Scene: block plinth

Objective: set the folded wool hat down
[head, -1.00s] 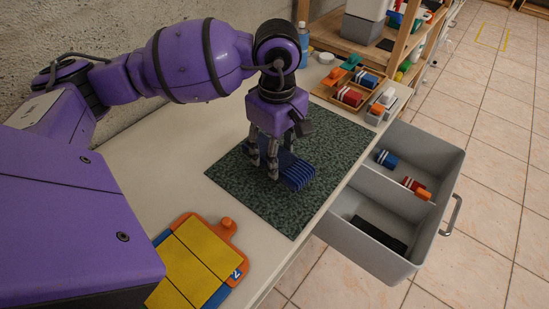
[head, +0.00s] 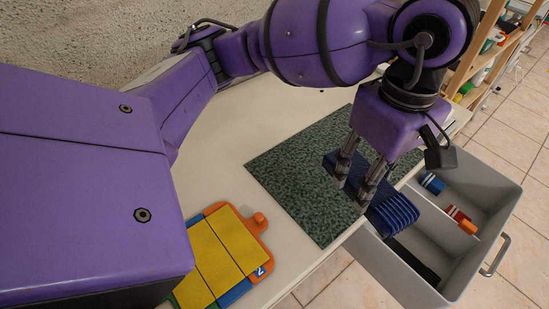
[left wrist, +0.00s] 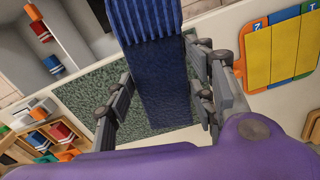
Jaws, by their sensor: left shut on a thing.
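The folded wool hat (head: 395,214) is dark blue and ribbed. My left gripper (head: 352,182) is shut on it and holds it above the front edge of the green speckled mat (head: 290,165). In the head view the hat's ribbed end reaches out over the near corner of the open drawer. In the left wrist view the hat (left wrist: 160,70) lies between the two fingers (left wrist: 160,100), with the mat behind it. Part of the hat is hidden by the fingers in the head view. My right gripper is not in view.
The grey open drawer (head: 485,186) has a divider; a blue roll (head: 432,183) and a red-and-orange one (head: 461,219) lie in its far compartment, a dark flat piece in the near one. A yellow-panelled board (head: 222,250) lies on the white table (head: 215,165). The visible mat is bare.

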